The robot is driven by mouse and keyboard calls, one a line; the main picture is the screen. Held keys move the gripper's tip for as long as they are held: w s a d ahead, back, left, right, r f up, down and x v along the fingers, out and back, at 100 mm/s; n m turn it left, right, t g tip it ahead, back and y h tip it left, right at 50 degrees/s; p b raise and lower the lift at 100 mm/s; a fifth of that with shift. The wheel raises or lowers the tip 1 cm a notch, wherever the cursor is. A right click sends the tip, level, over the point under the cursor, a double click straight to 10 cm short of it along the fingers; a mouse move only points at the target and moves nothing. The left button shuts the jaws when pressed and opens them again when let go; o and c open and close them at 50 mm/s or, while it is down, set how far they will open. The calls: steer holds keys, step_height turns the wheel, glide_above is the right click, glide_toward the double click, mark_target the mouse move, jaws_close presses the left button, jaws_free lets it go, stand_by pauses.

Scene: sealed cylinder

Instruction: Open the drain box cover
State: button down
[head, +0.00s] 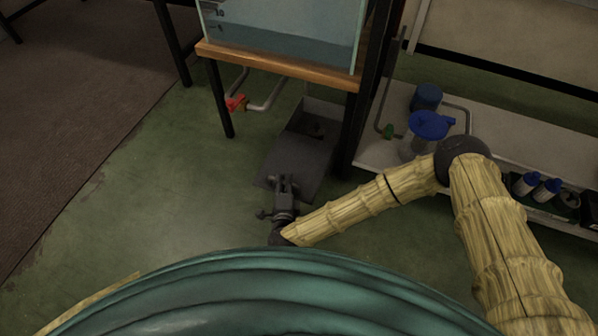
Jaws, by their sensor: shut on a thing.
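The drain box (322,117) is a dark grey box on the floor under the tank stand, its inside partly visible at the back. Its cover (304,157) is a dark grey flat plate at the front of the box, tilted, with a dark gap behind its far edge. My gripper (284,181) is at the cover's near edge, shut on what looks like the cover's handle or edge. The fingers hide the exact grip point. My yellow, bark-like arm reaches in from the right.
A water tank (285,30) stands on a wooden-topped stand (280,65) with dark legs beside the box. A red valve (235,103) on a pipe is left of the box. A low shelf (500,145) with blue-lidded containers stands right. Green floor at left is clear.

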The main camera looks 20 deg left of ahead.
steer(key=shift+s, duration=0.35)
steer(key=c, duration=1.5)
jaws_free()
steer(key=shift+v, duration=3.75)
